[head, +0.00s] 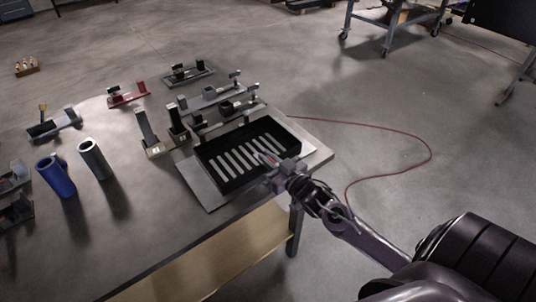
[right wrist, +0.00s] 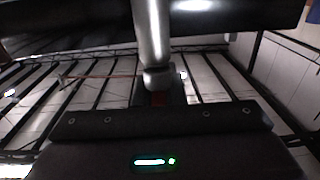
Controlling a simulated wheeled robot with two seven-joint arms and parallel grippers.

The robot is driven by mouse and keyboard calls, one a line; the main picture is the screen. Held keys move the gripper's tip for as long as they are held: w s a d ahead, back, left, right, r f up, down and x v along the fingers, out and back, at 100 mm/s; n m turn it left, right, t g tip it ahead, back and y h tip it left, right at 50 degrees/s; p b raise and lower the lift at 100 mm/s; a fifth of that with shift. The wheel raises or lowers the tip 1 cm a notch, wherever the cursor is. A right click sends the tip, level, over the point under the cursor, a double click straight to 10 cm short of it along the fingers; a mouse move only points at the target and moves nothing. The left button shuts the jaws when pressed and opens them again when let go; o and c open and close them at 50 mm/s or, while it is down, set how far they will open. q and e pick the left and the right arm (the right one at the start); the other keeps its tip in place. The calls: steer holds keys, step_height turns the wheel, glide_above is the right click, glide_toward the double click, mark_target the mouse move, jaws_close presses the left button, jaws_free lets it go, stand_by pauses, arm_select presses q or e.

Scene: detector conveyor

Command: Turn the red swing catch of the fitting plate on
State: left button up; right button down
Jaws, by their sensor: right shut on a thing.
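My right gripper (head: 268,163) is over the right front edge of the slatted black tray (head: 207,174), which lies on a grey plate (head: 197,190). It is shut on a small part with a red mark, which I take to be the red swing catch (head: 271,157). In the right wrist view a silvery rod (right wrist: 150,35) runs down to a pale collar, with a dark red patch (right wrist: 160,98) just below it. The jaws hide most of the catch, so its exact angle cannot be told. My left gripper is not in view.
Several fixtures with upright posts stand behind the tray, among them a red one (head: 127,96). A blue cylinder (head: 57,178) and a grey cylinder (head: 95,158) stand at the left. The front of the table (head: 140,235) is clear. A red cable (head: 400,130) lies on the floor.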

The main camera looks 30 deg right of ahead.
steer(key=shift+m+h, duration=0.3)
steer(key=shift+h, duration=0.2)
steer(key=c, duration=1.5)
jaws_free()
steer(key=s+b, duration=0.1)
steer(key=s, duration=0.6)
steer(key=shift+s+d, duration=0.35)
steer(key=shift+s, duration=0.05)
steer(key=shift+f, duration=0.1)
